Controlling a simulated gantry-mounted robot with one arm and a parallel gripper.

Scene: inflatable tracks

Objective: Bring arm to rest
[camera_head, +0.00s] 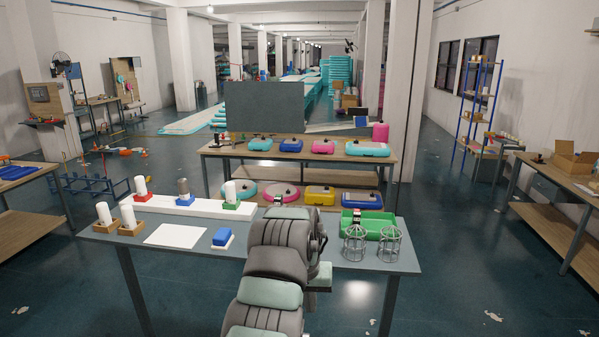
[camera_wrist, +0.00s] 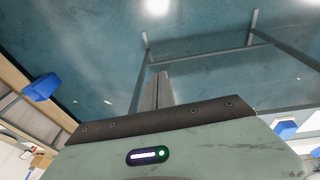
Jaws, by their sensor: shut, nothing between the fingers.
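My gripper (camera_wrist: 160,78) shows in the wrist view as a pair of narrow grey fingers, shut together and empty, beyond its green-grey housing. The fingers point out over the teal floor and metal table legs. In the head view my arm rises from the bottom middle over the grey table (camera_head: 190,262). My gripper's fingers are hidden there behind the arm's bulk. No object appears held.
Left on the table are white cylinders (camera_head: 104,212) in holders, a white sheet (camera_head: 175,236) and a blue block (camera_head: 222,237). Right are a green tray (camera_head: 350,216) and two wire cages (camera_head: 355,243). A wooden bench (camera_head: 212,151) with colourful inflatable-like cases stands behind.

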